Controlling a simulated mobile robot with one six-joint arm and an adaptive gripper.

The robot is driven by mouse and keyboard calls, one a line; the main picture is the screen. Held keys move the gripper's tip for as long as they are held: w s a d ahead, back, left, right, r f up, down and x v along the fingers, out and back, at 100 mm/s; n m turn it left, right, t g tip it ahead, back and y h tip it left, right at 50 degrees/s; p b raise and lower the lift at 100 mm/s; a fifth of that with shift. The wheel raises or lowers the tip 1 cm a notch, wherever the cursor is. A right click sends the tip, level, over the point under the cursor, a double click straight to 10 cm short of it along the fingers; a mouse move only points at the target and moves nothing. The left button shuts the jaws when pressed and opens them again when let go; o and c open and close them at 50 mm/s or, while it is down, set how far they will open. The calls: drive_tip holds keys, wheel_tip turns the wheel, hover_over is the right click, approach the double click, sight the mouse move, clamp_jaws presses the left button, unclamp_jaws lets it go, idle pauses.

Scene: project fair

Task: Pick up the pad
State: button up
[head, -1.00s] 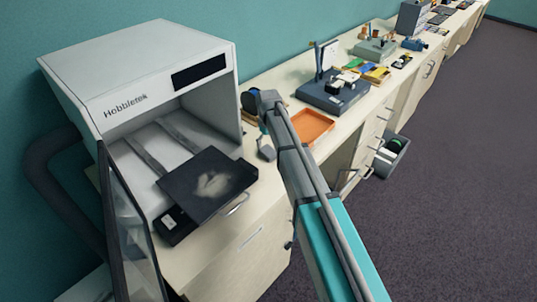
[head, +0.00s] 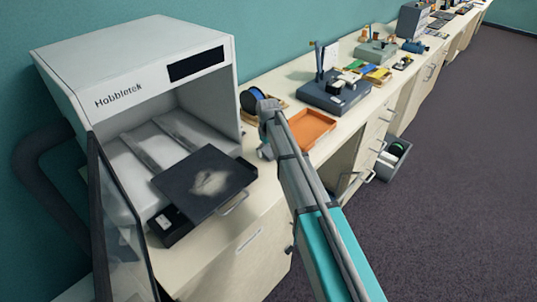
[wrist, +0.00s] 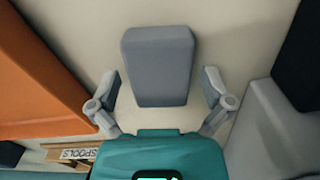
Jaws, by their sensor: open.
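The pad (wrist: 158,60), a grey block with rounded edges, lies on the pale bench top in the wrist view. My gripper (wrist: 161,80) is open, with one finger to the left of the pad and one to the right. Bare bench shows in the gaps on both sides, so neither finger appears to touch it. In the head view my arm's end is over the bench between the white Hobbletek machine (head: 130,65) and the orange tray (head: 318,124). There my arm largely hides the gripper, and I cannot make out the pad clearly.
The orange tray also stands close on the left in the wrist view (wrist: 35,75), with a box labelled SPOOLS (wrist: 75,154) below it. A pale wall (wrist: 265,130) is close on the right. The machine's dark plate (head: 205,185) sticks out at its front.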

sight(268, 150)
idle(0.3)
drive_tip(key=c, duration=0.8)
drive_tip(key=shift+r, duration=0.15)
drive_tip(key=shift+c, duration=0.2)
wheel_tip(268, 150, up, 3)
drive_tip(key=p, duration=0.3)
drive_tip(key=s+r+p, duration=0.9)
drive_tip(key=s+p, duration=0.1)
drive_tip(key=s, duration=0.4)
drive_tip(key=shift+d+r, duration=0.25)
drive_tip(key=shift+r, duration=0.15)
